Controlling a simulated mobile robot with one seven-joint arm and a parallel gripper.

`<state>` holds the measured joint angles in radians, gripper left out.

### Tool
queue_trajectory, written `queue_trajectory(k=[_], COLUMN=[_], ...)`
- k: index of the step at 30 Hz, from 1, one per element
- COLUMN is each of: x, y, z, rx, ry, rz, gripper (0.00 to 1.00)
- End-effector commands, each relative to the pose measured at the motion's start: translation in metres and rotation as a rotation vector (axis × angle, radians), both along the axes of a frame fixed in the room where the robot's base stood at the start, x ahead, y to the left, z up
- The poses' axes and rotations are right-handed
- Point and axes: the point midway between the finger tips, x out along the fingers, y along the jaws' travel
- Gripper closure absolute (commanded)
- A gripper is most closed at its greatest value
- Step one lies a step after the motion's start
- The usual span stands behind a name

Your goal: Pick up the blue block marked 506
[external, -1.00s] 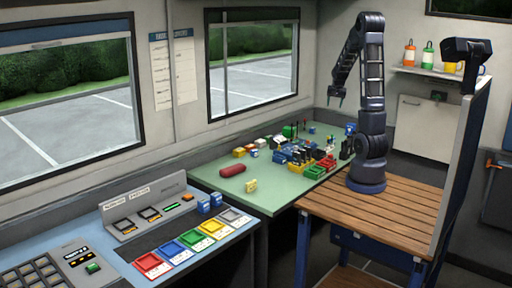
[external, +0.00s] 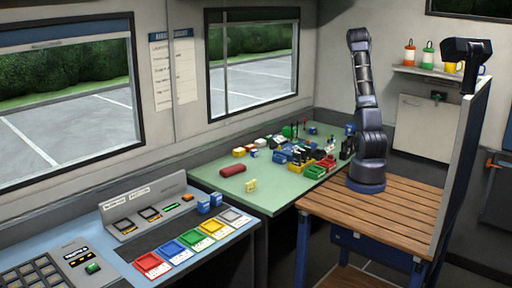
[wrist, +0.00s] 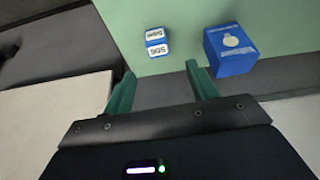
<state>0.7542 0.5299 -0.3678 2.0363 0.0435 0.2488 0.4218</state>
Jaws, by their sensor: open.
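The small blue block marked 506 (wrist: 157,43) sits on the green table top (wrist: 185,20) in the wrist view, with white label faces showing dark print. It lies ahead of my gripper (wrist: 161,76), roughly in line with the gap between the two green fingers. The fingers are apart and nothing is between them. The block is clear of both fingers in the picture. In the external view my gripper is hidden behind my arm, and I cannot pick out the marked block for certain.
A larger blue box (wrist: 230,50) with a pale round emblem stands right of the block, close to the right finger. The table edge is near both. In the external view, several coloured parts and a red tray (external: 327,162) crowd the green table (external: 285,190).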

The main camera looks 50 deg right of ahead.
Motion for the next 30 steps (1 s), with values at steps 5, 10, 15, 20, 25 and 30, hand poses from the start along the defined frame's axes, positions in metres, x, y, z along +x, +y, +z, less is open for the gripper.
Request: queue_trajectory(k=[5,10,15,20,25,30], x=[0.0,0.001,0.001,-0.001,-0.001,-0.001], y=[-0.008,-0.015,-0.018,-0.022,-0.03,-0.033], z=[-0.023,-0.041,-0.047,-0.064,-0.084,-0.093], rx=[0.003,0.002,0.001,0.003,0.002,0.002], ry=[0.001,0.001,0.0,0.002,0.001,0.001], rz=[0.0,0.001,0.001,0.001,0.001,0.001], gripper=[0.42,0.42,0.42,0.42,0.42,0.42])
